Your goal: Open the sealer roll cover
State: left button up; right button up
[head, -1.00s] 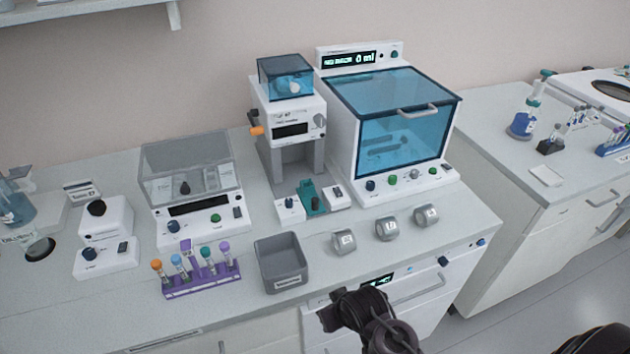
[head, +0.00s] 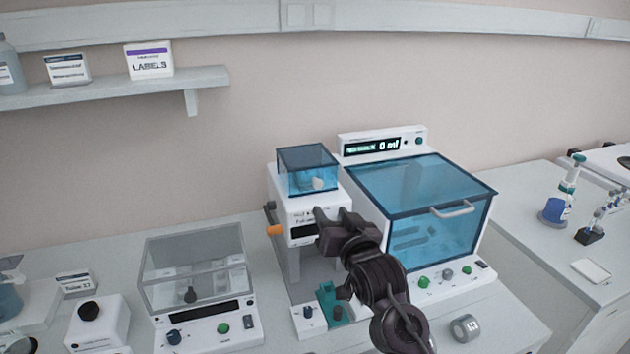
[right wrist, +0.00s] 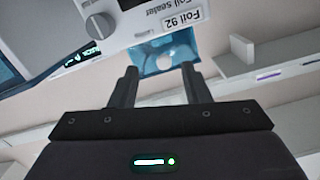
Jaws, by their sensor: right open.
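The foil sealer (head: 290,212) stands on the bench in the middle of the head view. It has a white body, an orange lever (head: 274,231) on its left side and a teal piece (head: 331,303) at its base. Its blue see-through roll cover (head: 307,168) is on top and looks shut, with a pale roll inside. My right gripper (head: 330,220) is open and empty in front of the sealer's upper body, below the cover. In the right wrist view the cover (right wrist: 160,55) shows between and beyond the open fingers (right wrist: 158,80). My left gripper is out of view.
A large machine with a blue window (head: 425,205) stands close to the right of the sealer. A clear-lidded device (head: 197,270) is to the left. A grey roll (head: 465,327) lies at the bench front. A shelf (head: 120,90) hangs at upper left.

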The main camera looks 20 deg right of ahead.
aim_at(319, 186)
jog(key=shift+t, duration=0.4)
jog(key=w+r+p, duration=0.1)
jog(key=w, duration=0.3)
jog(key=w+r+p, duration=0.1)
jog(key=w, duration=0.1)
jog(key=shift+r+p, duration=0.3)
jog(key=shift+w+a+f, duration=0.1)
jog(key=shift+w+f, duration=0.05)
jog(key=shift+w, duration=0.45)
jog(key=shift+w+f, duration=0.15)
jog(key=shift+w, duration=0.55)
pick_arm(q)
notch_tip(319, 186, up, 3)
pick_arm(e)
grip_shut()
